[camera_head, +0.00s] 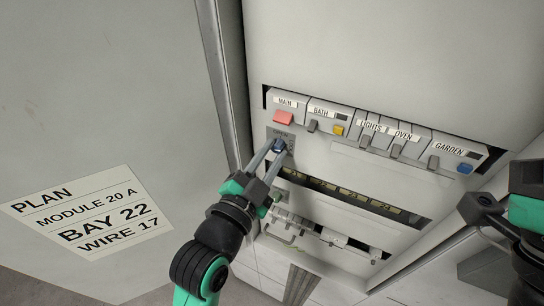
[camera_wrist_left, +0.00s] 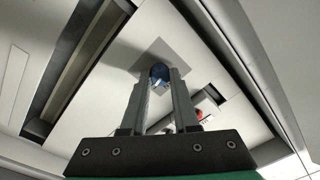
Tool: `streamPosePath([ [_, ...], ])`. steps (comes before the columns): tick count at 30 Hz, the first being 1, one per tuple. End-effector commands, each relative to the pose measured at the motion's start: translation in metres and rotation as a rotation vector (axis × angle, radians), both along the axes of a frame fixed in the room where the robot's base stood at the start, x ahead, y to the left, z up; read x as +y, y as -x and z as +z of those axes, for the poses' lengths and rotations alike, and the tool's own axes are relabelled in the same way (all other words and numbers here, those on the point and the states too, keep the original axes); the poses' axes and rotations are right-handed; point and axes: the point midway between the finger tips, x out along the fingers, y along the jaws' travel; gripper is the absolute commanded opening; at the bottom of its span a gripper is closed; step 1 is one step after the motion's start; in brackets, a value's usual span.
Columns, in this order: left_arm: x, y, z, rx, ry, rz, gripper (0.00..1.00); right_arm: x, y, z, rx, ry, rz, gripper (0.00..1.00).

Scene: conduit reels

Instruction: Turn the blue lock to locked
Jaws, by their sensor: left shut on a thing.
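The blue lock (camera_head: 279,145) sits on a grey plate (camera_head: 283,133) just below the module row, under the red MAIN switch (camera_head: 283,117). My left gripper (camera_head: 275,149) reaches up to it from below and is shut on the lock. In the left wrist view the lock (camera_wrist_left: 159,72) shows as a round blue knob between the fingertips (camera_wrist_left: 160,78). The plate's lettering is too small to read fully, and the fingers hide part of the lock. My right gripper (camera_head: 481,203) is at the right edge; its jaw state is unclear.
Modules BATH (camera_head: 322,112), LIGHTS, OVEN and GARDEN (camera_head: 450,150) continue right of MAIN, with small switches and coloured buttons. Below are a dark slot (camera_head: 350,190) and a lower terminal row. An open door (camera_head: 100,120) with a PLAN label stands at the left.

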Motion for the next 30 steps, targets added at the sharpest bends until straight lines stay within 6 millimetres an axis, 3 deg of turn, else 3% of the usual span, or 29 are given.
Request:
streamPosePath([
  [12,0.0004,-0.0002,-0.0002,-0.081,-0.166,0.001,0.00,0.0000,-0.0001,-0.0083,0.000,0.000,0.000,0.00],
  [27,0.0003,-0.0001,0.0001,-0.090,-0.184,0.000,0.00,0.0000,-0.0001,-0.0086,0.000,0.000,0.000,0.00],
  [28,0.0003,-0.0002,0.0002,-0.090,-0.184,0.000,0.30,0.0000,-0.0001,-0.0086,0.000,0.000,0.000,0.00],
  [30,0.0002,-0.0001,0.0002,-0.090,-0.184,0.000,0.43,0.0000,-0.0001,-0.0086,0.000,0.000,0.000,0.00],
])
